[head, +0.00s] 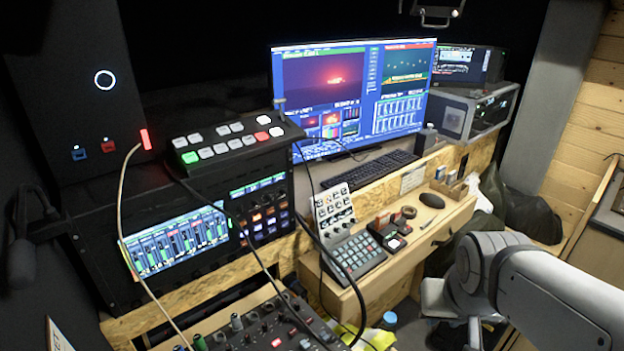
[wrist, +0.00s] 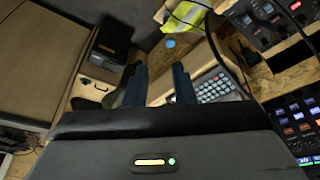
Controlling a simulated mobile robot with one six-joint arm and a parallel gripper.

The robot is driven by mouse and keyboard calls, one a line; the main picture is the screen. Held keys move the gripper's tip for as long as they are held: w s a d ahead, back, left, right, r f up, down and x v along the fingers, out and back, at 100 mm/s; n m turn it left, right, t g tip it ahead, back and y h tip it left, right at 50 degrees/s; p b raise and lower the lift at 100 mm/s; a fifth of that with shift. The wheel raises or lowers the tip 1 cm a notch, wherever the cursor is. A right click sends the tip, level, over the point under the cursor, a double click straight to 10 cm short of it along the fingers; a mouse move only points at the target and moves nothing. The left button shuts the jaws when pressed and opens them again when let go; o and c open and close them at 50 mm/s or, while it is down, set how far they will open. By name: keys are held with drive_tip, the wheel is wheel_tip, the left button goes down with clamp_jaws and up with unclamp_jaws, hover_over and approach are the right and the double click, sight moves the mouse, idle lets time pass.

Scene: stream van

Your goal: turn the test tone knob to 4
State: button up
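No label lets me tell which control is the test tone knob. Candidates in the head view are an upright panel with knobs (head: 334,212) behind the grey keypad, and a dark mixer (head: 265,328) with several knobs at the bottom edge. A white ring (head: 104,80) glows on the black cabinet at upper left; I cannot tell if it is a knob. My gripper (wrist: 158,80) is open and empty in the wrist view, its two dark fingers apart. In the head view my arm is at lower right, apart from these panels.
The keypad (head: 353,258), a small red-and-white button box (head: 389,236) and a mouse (head: 431,200) sit on the wooden desk. Cables hang in front of the left consoles and keypad. A monitor (head: 325,80) stands behind. A yellow item (head: 377,338) lies below.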

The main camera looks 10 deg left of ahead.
drive_tip(key=w+a+n+t+y, duration=0.15)
drive_tip(key=w+a+t, duration=0.4)
drive_tip(key=w, duration=0.75)
drive_tip(key=n+t+y+b, duration=0.15)
drive_tip(key=n+y, duration=0.45)
drive_tip(key=y, duration=0.7)
approach(272, 200)
drive_tip(key=a, duration=0.2)
drive_tip(key=shift+m+t+h, duration=0.25)
drive_tip(key=shift+t, duration=0.05)
drive_tip(key=x, duration=0.3)
drive_tip(key=p+x, duration=0.1)
drive_tip(key=x, duration=0.2)
drive_tip(key=shift+w, duration=0.5)
drive_tip(key=shift+r, duration=0.1)
drive_tip(key=shift+c, duration=0.2)
clamp_jaws()
drive_tip(key=shift+d, duration=0.15)
